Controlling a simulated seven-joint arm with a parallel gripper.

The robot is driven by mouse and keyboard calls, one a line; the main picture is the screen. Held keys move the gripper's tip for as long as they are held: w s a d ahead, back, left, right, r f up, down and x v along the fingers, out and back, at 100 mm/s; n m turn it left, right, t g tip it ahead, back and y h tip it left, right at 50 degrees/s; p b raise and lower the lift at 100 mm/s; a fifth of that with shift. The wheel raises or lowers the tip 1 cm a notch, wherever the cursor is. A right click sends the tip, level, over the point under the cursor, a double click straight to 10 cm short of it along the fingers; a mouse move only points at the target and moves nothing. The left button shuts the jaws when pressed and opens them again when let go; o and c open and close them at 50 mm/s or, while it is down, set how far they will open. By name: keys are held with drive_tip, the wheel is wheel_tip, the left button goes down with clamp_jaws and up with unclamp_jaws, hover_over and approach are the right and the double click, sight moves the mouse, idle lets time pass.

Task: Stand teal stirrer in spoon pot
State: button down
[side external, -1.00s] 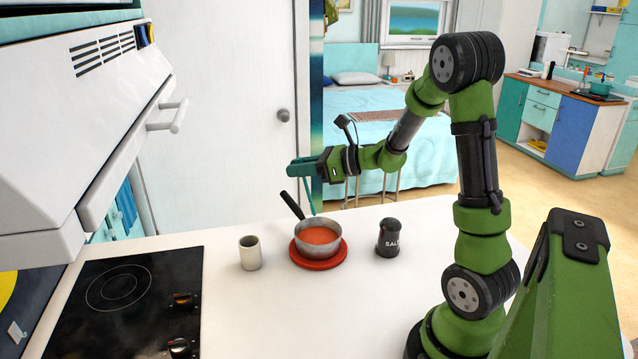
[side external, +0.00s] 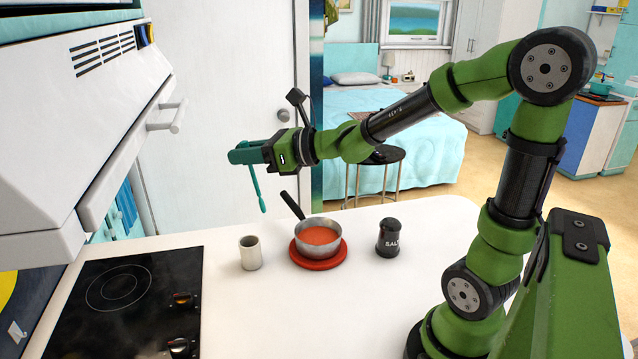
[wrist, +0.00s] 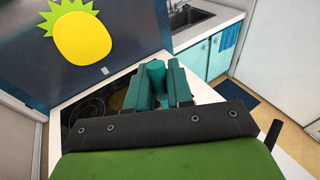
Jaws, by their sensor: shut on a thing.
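My gripper (side external: 243,154) is shut on the teal stirrer (side external: 258,187). The stirrer hangs down from the jaws, slightly tilted, with its lower end in the air above the counter. The stirrer's top also shows between the jaws in the wrist view (wrist: 156,77). The spoon pot is probably the small cream cup (side external: 250,253) standing upright on the white counter, below the stirrer and apart from it. It looks empty, but its inside is hard to see.
A saucepan (side external: 319,251) of orange soup stands on a red trivet (side external: 318,262) right of the cup, its dark handle (side external: 292,205) pointing up and left. A salt shaker (side external: 388,238) stands further right. A black hob (side external: 118,303) lies left, under a white hood (side external: 85,110).

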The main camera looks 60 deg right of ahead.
drive_tip(key=w+d+f+t, duration=0.1)
drive_tip(key=w+f, duration=0.1)
drive_tip(key=f, duration=0.7)
drive_tip(key=w+d+f+t+y, duration=0.1)
drive_tip(key=w+d+f, duration=0.1)
drive_tip(key=f, duration=0.7)
drive_tip(key=shift+w+f, duration=0.15)
drive_tip(key=shift+w, duration=0.6)
drive_tip(key=shift+f, duration=0.15)
drive_tip(key=c, duration=1)
unclamp_jaws()
